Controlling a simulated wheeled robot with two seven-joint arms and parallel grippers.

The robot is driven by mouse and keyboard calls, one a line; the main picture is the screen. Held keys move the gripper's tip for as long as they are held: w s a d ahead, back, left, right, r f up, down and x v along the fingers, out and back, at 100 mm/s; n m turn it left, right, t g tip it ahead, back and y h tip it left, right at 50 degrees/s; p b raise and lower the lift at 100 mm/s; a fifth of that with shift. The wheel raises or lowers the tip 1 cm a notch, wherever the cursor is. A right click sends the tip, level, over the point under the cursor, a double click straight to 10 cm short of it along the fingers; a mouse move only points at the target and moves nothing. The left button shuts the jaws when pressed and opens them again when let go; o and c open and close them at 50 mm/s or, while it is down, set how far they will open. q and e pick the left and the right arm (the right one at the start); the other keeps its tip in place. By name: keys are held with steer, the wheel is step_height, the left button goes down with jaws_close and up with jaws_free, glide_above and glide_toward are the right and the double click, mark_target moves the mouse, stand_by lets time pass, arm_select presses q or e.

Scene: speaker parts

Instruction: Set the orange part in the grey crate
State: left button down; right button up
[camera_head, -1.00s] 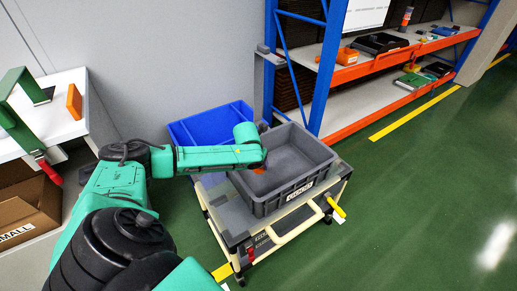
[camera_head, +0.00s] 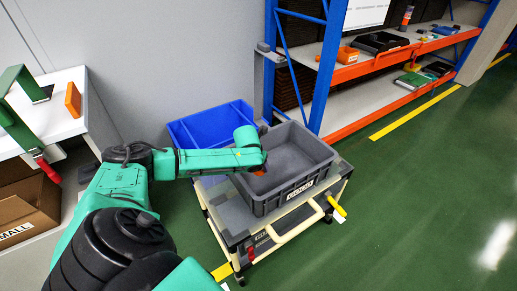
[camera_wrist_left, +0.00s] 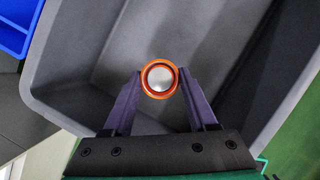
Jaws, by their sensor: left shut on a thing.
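The grey crate (camera_head: 277,203) sits on a cart. My left arm reaches over the crate's left side in the head view, and its gripper is mostly hidden there behind the arm's end. In the left wrist view my left gripper (camera_wrist_left: 159,85) is shut on the orange part (camera_wrist_left: 145,88), a round piece with a silvery centre, held between the fingertips. A bit of the orange part also shows below the arm's end in the head view (camera_head: 261,172). The crate's inside and rim (camera_wrist_left: 42,100) lie beneath the gripper in the wrist view. My right gripper is not in view.
A blue crate (camera_head: 190,132) stands behind the grey one at the left. The cart (camera_head: 236,222) bears the grey crate. Blue-and-orange shelving (camera_head: 335,134) stands close behind at the right. A white table (camera_head: 62,125) is at the left. The green floor at the right is open.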

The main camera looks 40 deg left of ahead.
mark_target(260, 181)
arm_select(q)
steer(key=shift+f+b, duration=1.65)
steer(key=shift+f, duration=1.8)
steer(key=shift+c, duration=0.6)
jaws_free()
steer(key=p+v, duration=0.4)
steer(key=v, duration=1)
steer(key=shift+r, duration=0.25)
steer(key=shift+s+p, duration=0.15)
steer(key=shift+p, duration=0.15)
